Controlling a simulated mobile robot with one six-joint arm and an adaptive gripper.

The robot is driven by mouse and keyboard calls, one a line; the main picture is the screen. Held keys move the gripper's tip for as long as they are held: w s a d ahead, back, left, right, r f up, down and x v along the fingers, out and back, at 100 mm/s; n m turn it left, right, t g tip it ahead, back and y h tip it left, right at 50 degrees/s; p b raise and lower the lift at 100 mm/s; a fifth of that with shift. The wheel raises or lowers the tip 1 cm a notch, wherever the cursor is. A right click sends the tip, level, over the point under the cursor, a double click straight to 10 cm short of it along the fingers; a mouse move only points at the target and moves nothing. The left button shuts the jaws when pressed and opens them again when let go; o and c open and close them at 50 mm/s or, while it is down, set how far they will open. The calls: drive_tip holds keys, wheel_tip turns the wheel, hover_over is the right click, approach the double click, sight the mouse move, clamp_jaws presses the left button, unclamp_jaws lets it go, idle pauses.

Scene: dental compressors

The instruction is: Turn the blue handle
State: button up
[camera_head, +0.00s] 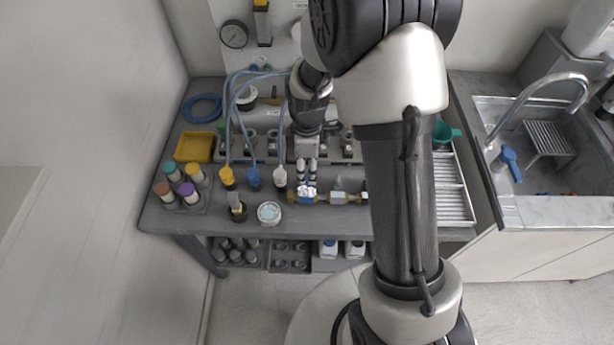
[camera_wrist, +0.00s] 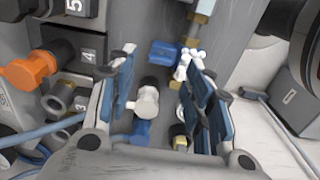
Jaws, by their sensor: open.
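A small blue handle (camera_head: 305,199) sits on the brass pipe line near the front of the bench, with white rounded parts by it. In the wrist view a blue part (camera_wrist: 165,52), which looks like this handle, lies beyond and between my fingertips, by a brass fitting (camera_wrist: 196,25). My gripper (camera_head: 306,178) points down just above and behind the handle. In the wrist view its blue-padded fingers (camera_wrist: 160,62) stand apart with nothing clamped. Whether they touch the handle cannot be told. A white knob-like part (camera_wrist: 146,102) shows between the fingers.
Yellow (camera_head: 227,177), blue (camera_head: 253,179) and white (camera_head: 280,178) hose plugs stand left of my gripper. A round white-topped jar (camera_head: 269,212) is in front. Capped bottles (camera_head: 180,185) and a yellow tray (camera_head: 194,147) are at left. An orange knob (camera_wrist: 30,70) is left in the wrist view.

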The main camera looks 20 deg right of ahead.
sight(307, 177)
drive_tip(key=shift+f+b, duration=0.5)
drive_tip(key=shift+f, duration=1.45)
drive_tip(key=shift+c, duration=0.3)
clamp_jaws()
